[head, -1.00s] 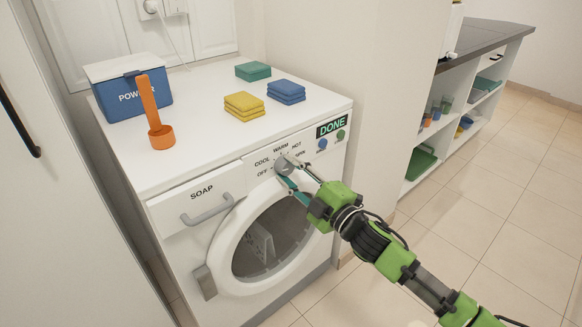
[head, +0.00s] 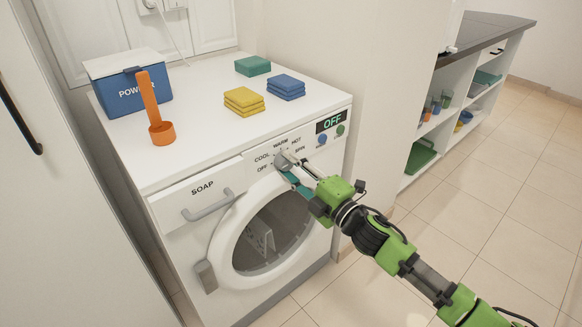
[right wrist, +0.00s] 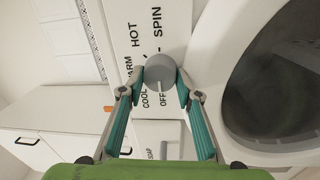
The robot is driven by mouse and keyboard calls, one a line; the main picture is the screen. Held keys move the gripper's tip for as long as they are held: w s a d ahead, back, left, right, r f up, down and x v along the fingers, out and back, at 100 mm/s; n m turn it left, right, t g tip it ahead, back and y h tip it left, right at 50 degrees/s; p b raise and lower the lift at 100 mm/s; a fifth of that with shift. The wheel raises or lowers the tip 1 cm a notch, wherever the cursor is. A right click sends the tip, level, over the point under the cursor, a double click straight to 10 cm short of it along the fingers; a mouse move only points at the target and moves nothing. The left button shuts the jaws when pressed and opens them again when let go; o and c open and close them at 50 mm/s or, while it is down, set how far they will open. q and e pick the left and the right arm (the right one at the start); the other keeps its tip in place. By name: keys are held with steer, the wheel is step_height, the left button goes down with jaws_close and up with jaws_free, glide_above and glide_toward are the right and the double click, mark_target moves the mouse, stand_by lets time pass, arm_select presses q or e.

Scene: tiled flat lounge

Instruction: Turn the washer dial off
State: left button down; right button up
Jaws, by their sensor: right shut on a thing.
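The white washer (head: 270,185) stands in front of me, and its display (head: 329,121) reads OFF. The grey dial (head: 282,162) sits on the front panel among the labels OFF, COOL, WARM, HOT and SPIN. My right gripper (head: 287,163) reaches in from the lower right and is shut on the dial. In the right wrist view the round dial (right wrist: 160,72) lies between the two teal fingers of my gripper (right wrist: 160,82). The dial's pointer is too unclear to read. My left gripper is not in view.
A blue powder box (head: 128,88), an orange scoop (head: 160,130) and yellow (head: 244,101), blue (head: 286,86) and teal (head: 253,66) cloths rest on the washer top. The soap drawer (head: 203,190) and round door (head: 268,238) are shut. Open tiled floor (head: 470,210) lies to the right.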

steer(key=o, duration=1.1)
steer(key=shift+f, duration=0.1)
steer(key=v, duration=0.8)
